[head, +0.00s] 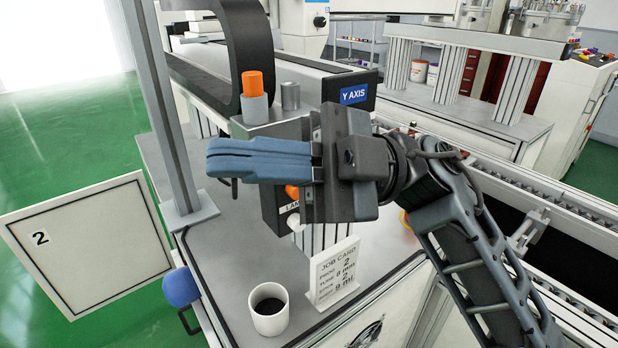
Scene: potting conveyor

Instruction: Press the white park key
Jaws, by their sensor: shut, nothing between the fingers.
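My gripper (212,160) is in the middle of the head view, its blue-grey fingers shut together, pointing left and empty. It hangs in front of a dark control box (272,212) and hides much of it. A small white rounded part (293,221) shows just below my gripper, beside a partly covered label beginning "LAM". I cannot tell whether this is the white park key. An orange part (292,191) peeks out under the fingers. My gripper appears apart from the box, though the depth is hard to judge.
A job card (335,272) and a white cup with dark contents (268,318) stand on the bench in front. An orange-topped cylinder (252,84) and the "Y AXIS" unit (354,94) are behind. A grey post (165,120) rises at left, near a panel marked 2 (90,250).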

